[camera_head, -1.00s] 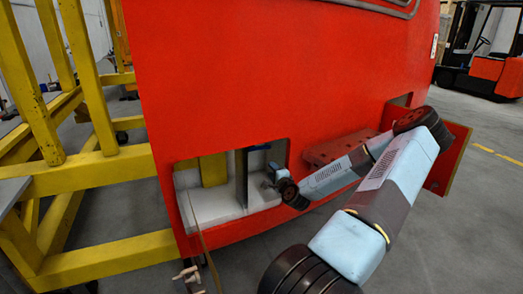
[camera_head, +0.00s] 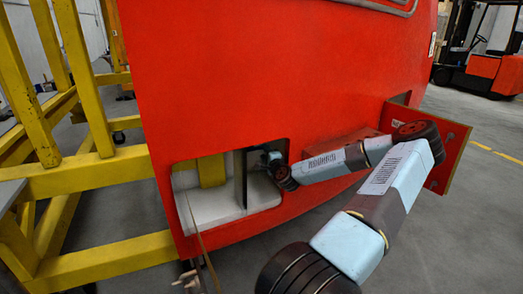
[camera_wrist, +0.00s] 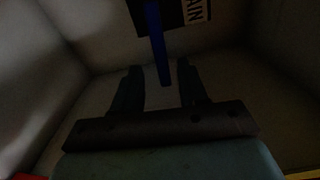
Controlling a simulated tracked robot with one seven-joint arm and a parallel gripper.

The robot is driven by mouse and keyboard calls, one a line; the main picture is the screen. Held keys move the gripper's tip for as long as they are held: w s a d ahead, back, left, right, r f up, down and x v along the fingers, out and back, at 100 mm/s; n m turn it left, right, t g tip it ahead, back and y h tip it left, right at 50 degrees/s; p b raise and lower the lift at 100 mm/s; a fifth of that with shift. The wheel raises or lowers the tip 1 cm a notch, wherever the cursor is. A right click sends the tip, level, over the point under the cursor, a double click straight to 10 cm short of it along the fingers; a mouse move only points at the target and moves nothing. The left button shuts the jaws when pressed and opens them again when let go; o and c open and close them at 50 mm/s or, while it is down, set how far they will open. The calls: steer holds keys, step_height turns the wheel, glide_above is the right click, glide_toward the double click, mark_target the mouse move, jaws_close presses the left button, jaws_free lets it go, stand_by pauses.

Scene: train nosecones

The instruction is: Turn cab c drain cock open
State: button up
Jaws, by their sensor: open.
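The drain cock's blue lever (camera_wrist: 155,42) hangs down in the wrist view, in front of a dark plate with a label (camera_wrist: 195,12) whose visible letters read "AIN". My gripper (camera_wrist: 158,73) is open, with one finger on each side of the lever's lower end. I cannot tell whether either finger touches it. In the head view my gripper (camera_head: 268,158) is inside the right part of the recess in the red nosecone (camera_head: 250,80). There the gripper and recess edge hide the lever.
The recess has a pale floor (camera_head: 215,203) and a dark upright divider (camera_head: 240,178) just left of my gripper. A red open flap (camera_head: 453,150) stands to the right. A yellow frame (camera_head: 100,175) fills the left. The wrist view is very dark.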

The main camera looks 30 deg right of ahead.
steer(key=shift+w+d, duration=0.25)
steer(key=shift+w, duration=0.9)
steer(key=shift+w+d, duration=0.25)
steer(key=shift+w, duration=0.9)
steer(key=shift+c, duration=0.2)
jaws_close()
